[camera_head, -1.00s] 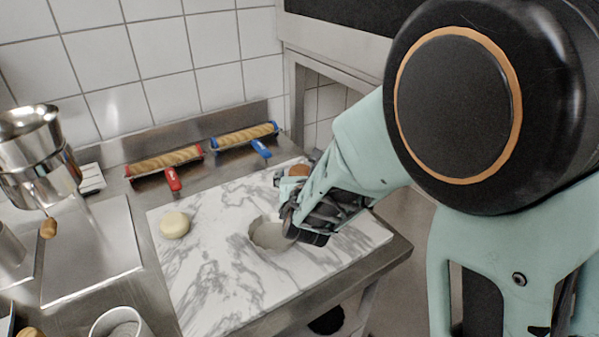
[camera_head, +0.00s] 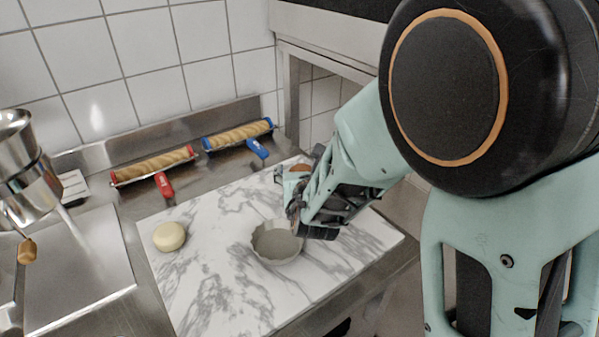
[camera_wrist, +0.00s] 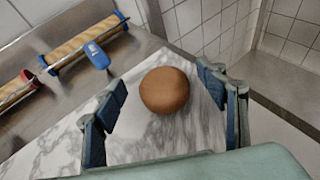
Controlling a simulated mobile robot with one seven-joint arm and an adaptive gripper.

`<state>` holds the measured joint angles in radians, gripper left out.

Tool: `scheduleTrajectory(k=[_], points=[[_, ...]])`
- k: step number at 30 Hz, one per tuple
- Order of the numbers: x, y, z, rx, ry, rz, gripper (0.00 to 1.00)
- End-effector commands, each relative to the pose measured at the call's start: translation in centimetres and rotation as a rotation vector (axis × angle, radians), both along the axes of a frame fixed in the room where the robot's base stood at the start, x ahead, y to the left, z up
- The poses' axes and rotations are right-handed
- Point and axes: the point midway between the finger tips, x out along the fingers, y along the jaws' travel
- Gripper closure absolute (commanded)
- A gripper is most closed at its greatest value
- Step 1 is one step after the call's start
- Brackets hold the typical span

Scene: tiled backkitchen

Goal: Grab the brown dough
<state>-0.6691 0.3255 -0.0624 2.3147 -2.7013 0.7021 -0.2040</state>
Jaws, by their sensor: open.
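The brown dough (camera_wrist: 165,90) is a smooth round ball on the marble board (camera_head: 215,285). In the wrist view it lies between and slightly beyond the two open fingers of my gripper (camera_wrist: 163,102), with a gap on each side. In the head view only a small part of the brown dough (camera_head: 300,169) shows beside my gripper (camera_head: 293,190), at the board's back right. The gripper hides the rest. The gripper is open and empty. I cannot tell its exact height above the board.
A pale dough ball (camera_head: 169,236) lies on the board's left. A grey fluted bowl (camera_head: 276,243) stands near my gripper. A wall corner (camera_wrist: 255,50) is close at right.

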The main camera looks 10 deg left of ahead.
Motion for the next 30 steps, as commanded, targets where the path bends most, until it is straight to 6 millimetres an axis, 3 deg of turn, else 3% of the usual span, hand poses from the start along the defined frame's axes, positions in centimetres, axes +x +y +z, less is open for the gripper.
scheduleTrajectory(k=[7, 19, 30], points=[[0.02, -0.03, 0.02, 0.0, 0.0, 0.0, 0.36], [0.01, -0.02, 0.02, 0.001, 0.0, 0.0, 0.8], [0.07, 0.08, 0.5, 0.001, -0.002, -0.001, 0.82]])
